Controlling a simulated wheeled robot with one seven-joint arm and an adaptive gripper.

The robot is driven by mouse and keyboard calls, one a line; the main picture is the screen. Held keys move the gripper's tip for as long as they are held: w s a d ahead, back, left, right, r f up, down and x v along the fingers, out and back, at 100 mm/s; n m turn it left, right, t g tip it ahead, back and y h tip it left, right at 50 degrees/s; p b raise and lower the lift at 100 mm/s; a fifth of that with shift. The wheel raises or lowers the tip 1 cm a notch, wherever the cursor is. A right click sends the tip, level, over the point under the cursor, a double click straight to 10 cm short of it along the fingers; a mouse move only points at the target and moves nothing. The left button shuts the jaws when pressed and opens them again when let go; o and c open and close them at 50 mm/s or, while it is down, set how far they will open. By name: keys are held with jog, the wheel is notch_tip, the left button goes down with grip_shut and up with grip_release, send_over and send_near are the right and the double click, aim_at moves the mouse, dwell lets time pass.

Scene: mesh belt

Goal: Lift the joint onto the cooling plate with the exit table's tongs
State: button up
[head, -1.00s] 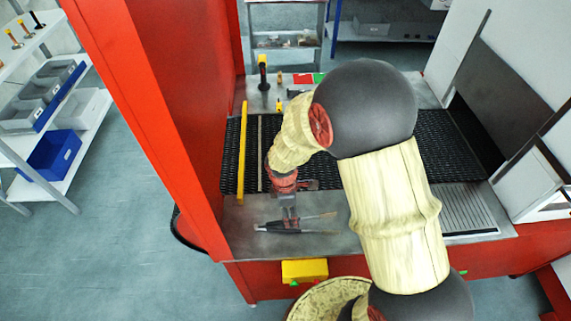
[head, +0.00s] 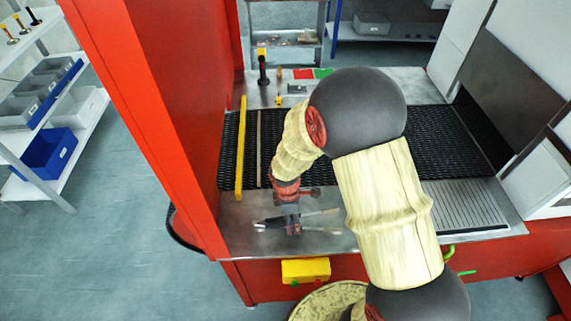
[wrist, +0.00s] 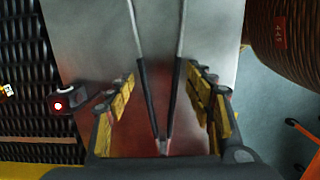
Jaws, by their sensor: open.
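The tongs (head: 268,224) lie on the exit table (head: 240,205), black handles to the left and metal arms spread to the right. In the wrist view the tongs (wrist: 146,88) form a narrow V between my fingers, their black handles joined near the palm. My gripper (head: 292,224) is open over the tongs; in the wrist view its yellow-padded fingers (wrist: 162,80) stand on either side of the handles, apart from them. A ribbed metal plate (head: 465,205), which looks like the cooling plate, lies bare at the right. I cannot make out the joint; my arm hides part of the belt.
The black mesh belt (head: 440,140) runs behind the table, with a yellow bar (head: 241,150) across its left part. A red frame post (head: 150,130) stands at the left. A yellow box (head: 305,270) is on the front face. A small red-lit device (wrist: 60,103) is left of my fingers.

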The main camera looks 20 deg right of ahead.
jog(key=shift+f, duration=0.4)
jog(key=c, duration=0.7)
notch_tip(320, 180, up, 12)
jog(key=p, duration=0.9)
jog(key=shift+p, duration=0.4)
